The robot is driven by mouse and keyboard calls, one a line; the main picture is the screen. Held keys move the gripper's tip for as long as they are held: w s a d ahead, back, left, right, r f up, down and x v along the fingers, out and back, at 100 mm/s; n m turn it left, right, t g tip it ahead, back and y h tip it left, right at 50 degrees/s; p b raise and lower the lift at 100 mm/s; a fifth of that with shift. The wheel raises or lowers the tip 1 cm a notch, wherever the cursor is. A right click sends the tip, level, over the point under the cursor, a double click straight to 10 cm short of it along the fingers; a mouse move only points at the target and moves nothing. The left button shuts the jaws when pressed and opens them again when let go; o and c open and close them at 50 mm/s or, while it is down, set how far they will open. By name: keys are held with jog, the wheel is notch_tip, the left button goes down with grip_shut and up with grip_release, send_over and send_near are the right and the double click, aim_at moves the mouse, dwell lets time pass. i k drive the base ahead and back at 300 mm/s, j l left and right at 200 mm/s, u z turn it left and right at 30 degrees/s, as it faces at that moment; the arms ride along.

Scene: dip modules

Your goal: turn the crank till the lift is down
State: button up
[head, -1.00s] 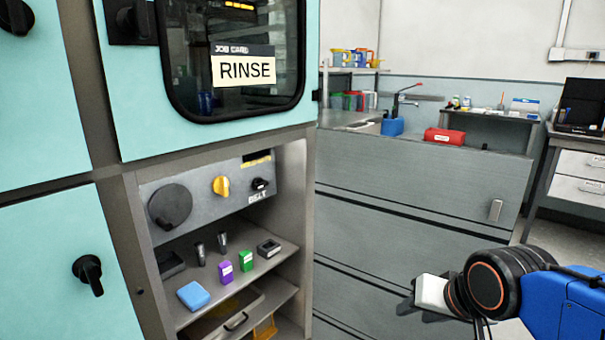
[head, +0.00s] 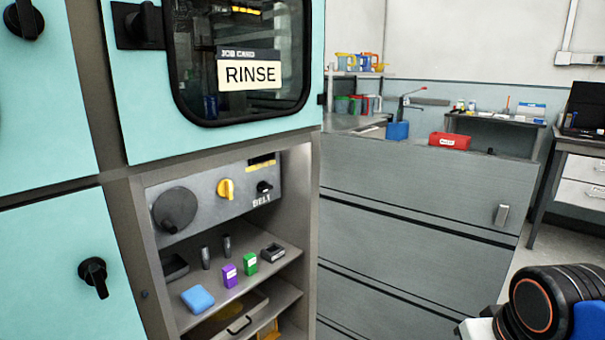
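The crank (head: 175,210) is a dark round disc with a small handle near its lower left. It is on the grey control panel (head: 215,205) in the recess below the window. Only a white piece of my gripper (head: 474,328) shows at the bottom edge, at lower right, beside my wrist. Its fingers are cut off, so whether it is open or shut is hidden. It is far to the right of the crank and not touching it. I cannot make out the lift; the window (head: 240,40) is dark, with a RINSE card (head: 250,73) on it.
A yellow knob (head: 226,189) and a black BELT knob (head: 264,187) share the panel. A shelf below holds a blue block (head: 197,299), a purple box (head: 230,275), a green box (head: 250,263) and two dark cylinders. A grey drawer cabinet (head: 410,190) stands to the right.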

aim_at(175, 209)
jog(key=k+j, duration=0.1)
jog(key=j, duration=0.4)
jog(key=k+j, duration=0.15)
jog(key=j, duration=0.3)
jog(key=k+j+u, duration=0.1)
jog(key=j, duration=0.4)
jog(key=k+j, duration=0.1)
jog(key=j, duration=0.4)
jog(key=k+j, duration=0.1)
jog(key=j, duration=0.4)
jog(key=i+l+u, duration=0.25)
jog(key=l, duration=0.3)
jog(key=i+l+u, duration=0.1)
jog(key=l+u, duration=0.15)
jog(key=l, duration=0.3)
jog(key=i+l+u, duration=0.1)
jog(key=l+u, duration=0.2)
jog(key=l, duration=0.25)
jog(key=l+u, duration=0.25)
jog(key=l, duration=0.35)
